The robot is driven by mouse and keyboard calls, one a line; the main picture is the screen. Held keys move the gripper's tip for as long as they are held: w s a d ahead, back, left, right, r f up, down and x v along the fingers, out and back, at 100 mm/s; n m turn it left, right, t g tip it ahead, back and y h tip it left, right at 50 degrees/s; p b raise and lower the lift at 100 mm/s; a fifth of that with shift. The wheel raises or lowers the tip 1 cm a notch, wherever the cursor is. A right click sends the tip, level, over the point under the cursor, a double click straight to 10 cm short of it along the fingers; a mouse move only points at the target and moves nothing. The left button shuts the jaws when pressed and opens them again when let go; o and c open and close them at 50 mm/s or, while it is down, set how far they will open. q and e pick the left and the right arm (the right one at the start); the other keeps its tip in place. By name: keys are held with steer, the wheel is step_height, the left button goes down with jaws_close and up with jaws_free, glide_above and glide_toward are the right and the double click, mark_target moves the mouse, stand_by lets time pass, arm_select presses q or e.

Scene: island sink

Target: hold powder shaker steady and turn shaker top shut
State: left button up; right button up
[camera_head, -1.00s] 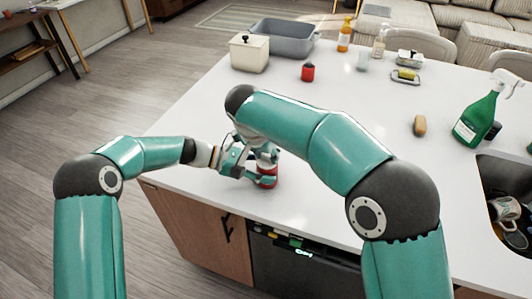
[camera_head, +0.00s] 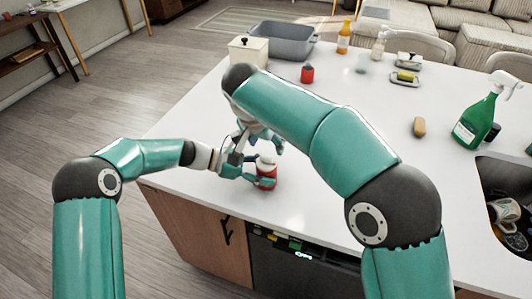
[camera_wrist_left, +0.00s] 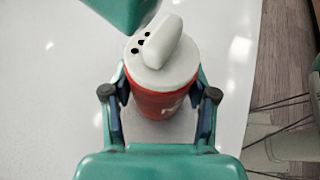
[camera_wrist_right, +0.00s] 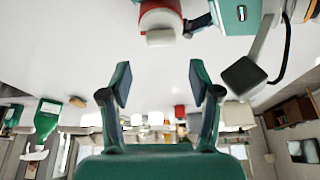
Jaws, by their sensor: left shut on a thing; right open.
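The powder shaker (camera_head: 266,171) stands upright near the counter's front-left edge, with a red body and a white top. My left gripper (camera_head: 258,180) is shut around its red body from the left. In the left wrist view the white top (camera_wrist_left: 178,72) shows a raised white bar set at a slant, with several dark holes uncovered beside it. My right gripper (camera_head: 266,140) is open and empty, above and apart from the shaker. In the right wrist view its fingers (camera_wrist_right: 160,88) are spread, with the shaker (camera_wrist_right: 160,17) at the top edge.
A red container (camera_head: 307,73), a cream canister (camera_head: 248,54) and a grey basin (camera_head: 283,38) stand farther back. A green spray bottle (camera_head: 473,122) and the sink (camera_head: 489,172) are at the right. The counter around the shaker is clear.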

mark_target(266, 159)
step_height(266, 159, up, 5)
steer(key=shift+r, duration=0.1)
stand_by(0.4)
arm_select(q)
steer(key=o, duration=1.4)
steer(key=shift+c, duration=0.2)
steer(key=shift+a, duration=0.1)
